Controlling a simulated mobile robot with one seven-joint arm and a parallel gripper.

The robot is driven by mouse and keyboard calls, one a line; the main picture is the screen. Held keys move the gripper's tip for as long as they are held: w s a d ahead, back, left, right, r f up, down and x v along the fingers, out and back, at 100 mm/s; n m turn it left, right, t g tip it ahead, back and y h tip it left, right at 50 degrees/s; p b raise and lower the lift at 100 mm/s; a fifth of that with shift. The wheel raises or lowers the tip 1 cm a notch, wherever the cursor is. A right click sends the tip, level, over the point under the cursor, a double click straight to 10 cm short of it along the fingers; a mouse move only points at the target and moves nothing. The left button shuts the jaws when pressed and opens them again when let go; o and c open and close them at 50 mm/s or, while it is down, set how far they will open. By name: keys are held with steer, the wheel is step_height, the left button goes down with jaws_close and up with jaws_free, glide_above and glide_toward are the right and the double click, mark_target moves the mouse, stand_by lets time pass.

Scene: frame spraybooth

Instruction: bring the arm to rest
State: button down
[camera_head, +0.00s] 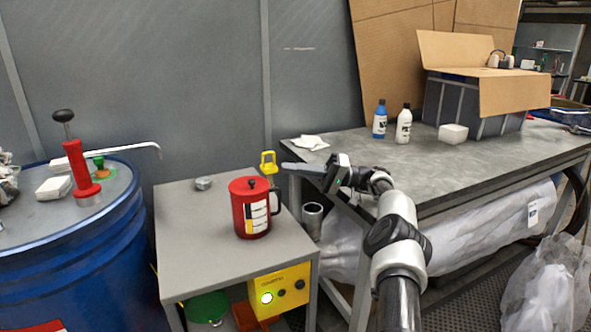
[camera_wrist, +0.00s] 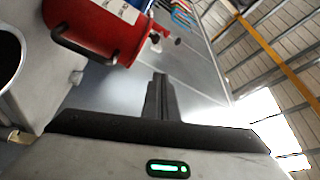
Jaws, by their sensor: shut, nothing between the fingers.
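My gripper (camera_head: 286,166) is at the end of my arm, which reaches in from the lower right in the head view. Its fingers point left, above and behind the red canister, close to the yellow piece. In the wrist view the fingers (camera_wrist: 160,82) are together with nothing between them. The red canister (camera_head: 241,207) with a dark handle and white label stands upright on the small grey table (camera_head: 190,240). It also shows tilted at the upper left of the wrist view (camera_wrist: 98,30), apart from the fingers.
A yellow piece (camera_head: 268,162) and a small metal dish (camera_head: 203,183) are on the small table. A blue drum (camera_head: 100,255) stands left. The grey workbench (camera_head: 360,155) at right holds two bottles, a white block (camera_head: 453,133) and a cardboard-flapped box (camera_head: 510,95). A metal cup (camera_head: 313,219) is between the tables.

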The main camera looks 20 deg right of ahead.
steer(key=shift+s+d+f, duration=0.1)
steer(key=shift+d+f, duration=0.1)
steer(key=shift+d, duration=0.15)
